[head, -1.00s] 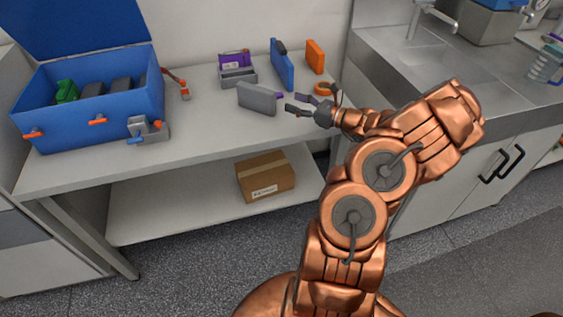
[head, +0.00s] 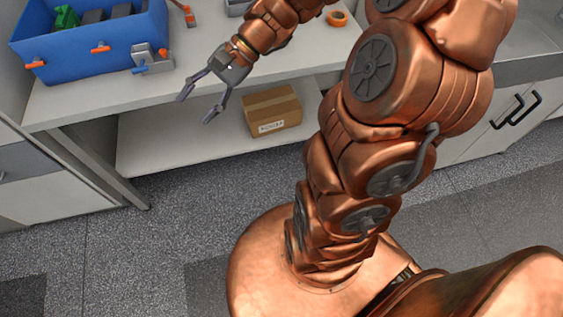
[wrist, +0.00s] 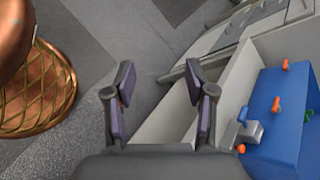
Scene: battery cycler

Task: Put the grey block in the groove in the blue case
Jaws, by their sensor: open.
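The blue case (head: 62,62) stands at the left on the bench, its top cut off in the head view. Dark grey blocks (head: 122,10) and a green piece (head: 66,18) show inside it. The case's side also shows in the wrist view (wrist: 277,140). The groove cannot be made out. The loose grey block seen earlier on the bench is not visible now. My gripper (head: 197,108) is open and empty, in front of the bench edge and right of the case. In the wrist view my gripper (wrist: 158,88) has its fingers apart over the floor.
An orange tape roll (head: 338,18) lies on the bench. A cardboard box (head: 272,112) stands on the lower shelf (head: 180,140). The floor in front is clear.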

